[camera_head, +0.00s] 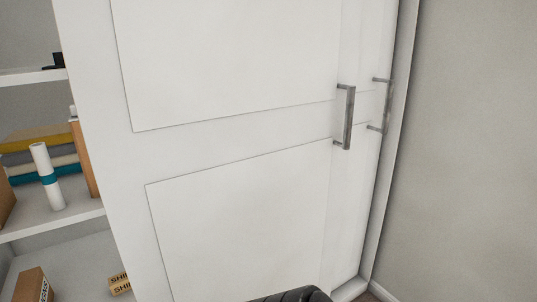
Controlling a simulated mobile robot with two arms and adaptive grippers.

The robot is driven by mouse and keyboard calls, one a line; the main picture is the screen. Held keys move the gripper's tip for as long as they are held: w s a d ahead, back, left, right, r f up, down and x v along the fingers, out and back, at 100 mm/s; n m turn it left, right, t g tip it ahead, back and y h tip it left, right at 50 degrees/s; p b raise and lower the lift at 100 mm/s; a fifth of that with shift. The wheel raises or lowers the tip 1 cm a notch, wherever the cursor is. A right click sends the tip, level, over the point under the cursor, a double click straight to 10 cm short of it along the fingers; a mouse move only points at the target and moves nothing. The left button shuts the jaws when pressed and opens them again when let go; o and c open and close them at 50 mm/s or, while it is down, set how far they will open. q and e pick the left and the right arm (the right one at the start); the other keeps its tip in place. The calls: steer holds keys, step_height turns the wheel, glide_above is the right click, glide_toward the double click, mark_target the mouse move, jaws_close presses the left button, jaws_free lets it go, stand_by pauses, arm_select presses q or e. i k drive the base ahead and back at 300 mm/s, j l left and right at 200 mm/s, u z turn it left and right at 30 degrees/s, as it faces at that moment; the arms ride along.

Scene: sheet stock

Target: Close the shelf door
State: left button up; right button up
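The white shelf door (230,190) fills the middle of the head view, with two recessed panels and a grey bar handle (348,118) near its right edge. A second grey bar handle (386,106) shows just to the right, on a white surface set farther back. Left of the door, the shelf (50,218) stands open with its contents showing. A black ribbed part (292,296) pokes in at the bottom edge, apparently mine; I cannot tell which part it is. Neither gripper can be made out.
A plain grey wall (465,150) stands at the right, close beside the door frame.

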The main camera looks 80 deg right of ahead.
mark_target(217, 133)
steer(key=i+j+z, duration=0.1)
steer(key=i+z, duration=0.4)
steer(key=l+z, duration=0.1)
steer(key=z, duration=2.25)
steer(key=l, duration=0.05)
